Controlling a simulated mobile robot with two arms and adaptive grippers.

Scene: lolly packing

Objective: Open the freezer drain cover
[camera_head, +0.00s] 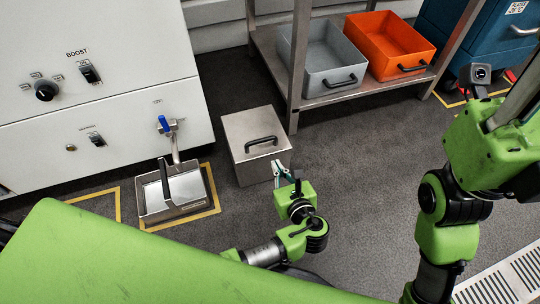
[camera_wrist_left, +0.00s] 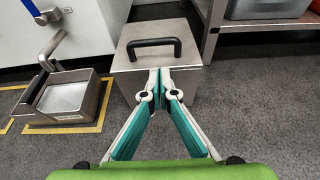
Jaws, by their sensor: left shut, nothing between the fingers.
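A square metal box with a flat lid (camera_head: 257,128) stands on the floor in front of my left arm. A black bar handle (camera_head: 261,141) is on top of the lid. The lid (camera_wrist_left: 133,61) and the handle (camera_wrist_left: 153,42) also show in the left wrist view, with the lid lying flat on the box. My left gripper (camera_head: 281,168) is shut and empty at the box's near side. In the wrist view its fingertips (camera_wrist_left: 160,72) overlap the lid just short of the handle; I cannot tell whether they touch it. My right gripper is out of view.
A metal tray (camera_head: 183,211) with a black handle sits left of the box, under a spout with a blue lever (camera_head: 163,124) on the white machine (camera_head: 90,60). A shelf behind holds grey (camera_head: 318,93) and orange (camera_head: 372,70) bins. A floor grate (camera_head: 500,285) lies at right.

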